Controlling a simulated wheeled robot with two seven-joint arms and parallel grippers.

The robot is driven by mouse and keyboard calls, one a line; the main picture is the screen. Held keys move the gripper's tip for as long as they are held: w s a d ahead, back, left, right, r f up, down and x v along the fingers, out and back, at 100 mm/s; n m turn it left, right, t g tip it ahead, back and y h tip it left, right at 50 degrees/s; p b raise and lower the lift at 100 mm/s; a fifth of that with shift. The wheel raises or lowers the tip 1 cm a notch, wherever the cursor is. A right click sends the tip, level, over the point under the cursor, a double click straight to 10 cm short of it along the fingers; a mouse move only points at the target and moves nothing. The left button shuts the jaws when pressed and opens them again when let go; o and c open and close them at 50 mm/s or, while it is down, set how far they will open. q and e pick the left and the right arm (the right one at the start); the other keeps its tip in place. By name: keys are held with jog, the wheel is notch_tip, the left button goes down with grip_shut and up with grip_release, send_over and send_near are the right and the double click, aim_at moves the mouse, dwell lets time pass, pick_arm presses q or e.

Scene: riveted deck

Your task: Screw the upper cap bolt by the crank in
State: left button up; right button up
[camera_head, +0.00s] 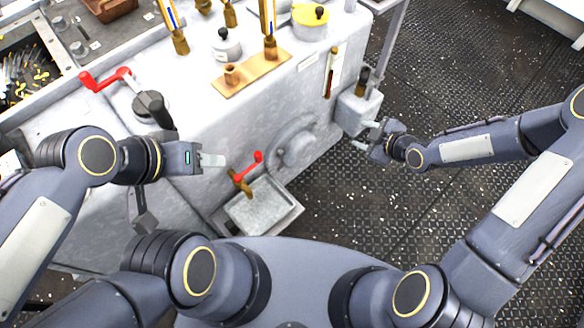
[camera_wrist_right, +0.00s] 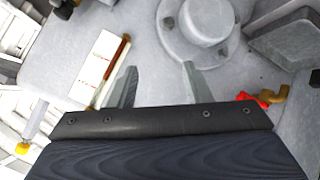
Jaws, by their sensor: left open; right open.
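A red crank (camera_head: 105,78) sits on the grey machine's top at the left, beside a dark knob-like fitting (camera_head: 150,105). A round flanged cap (camera_head: 293,148) is on the machine's front; it also shows in the right wrist view (camera_wrist_right: 207,20), with small bolt heads on its rim. I cannot tell which bolt is the upper cap bolt. My left gripper (camera_head: 220,160) is open in front of the machine, left of the red-handled tap. My right gripper (camera_head: 364,134) is open and empty, right of the cap; its fingers (camera_wrist_right: 158,68) point toward the machine.
A brass tap with a red handle (camera_head: 250,168) stands over a metal tray (camera_head: 260,208). A grey box (camera_head: 355,112) juts from the machine near my right gripper. Gauges, a yellow-lidded pot (camera_head: 310,22) and brass fittings stand on top. Dark deck (camera_head: 440,60) is open to the right.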

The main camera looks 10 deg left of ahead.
jog(key=s+a+f+n+y+b, duration=0.2)
jog(key=a+f+n+y+b, duration=0.15)
jog(key=a+f, duration=0.6)
jog(key=t+y+b, duration=0.3)
jog(key=y+b, duration=0.1)
jog(key=b, duration=0.1)
send_near(282, 156)
jog(key=x, duration=0.8)
jog(key=shift+r+b, duration=0.15)
jog(key=shift+b, duration=0.25)
pick_arm(q)
notch_tip(282, 156, down, 11)
jog(key=shift+s+a+f, duration=0.1)
pick_arm(e)
jog(key=shift+c, duration=0.4)
pick_arm(q)
jog(key=shift+f, duration=0.1)
pick_arm(e)
grip_shut()
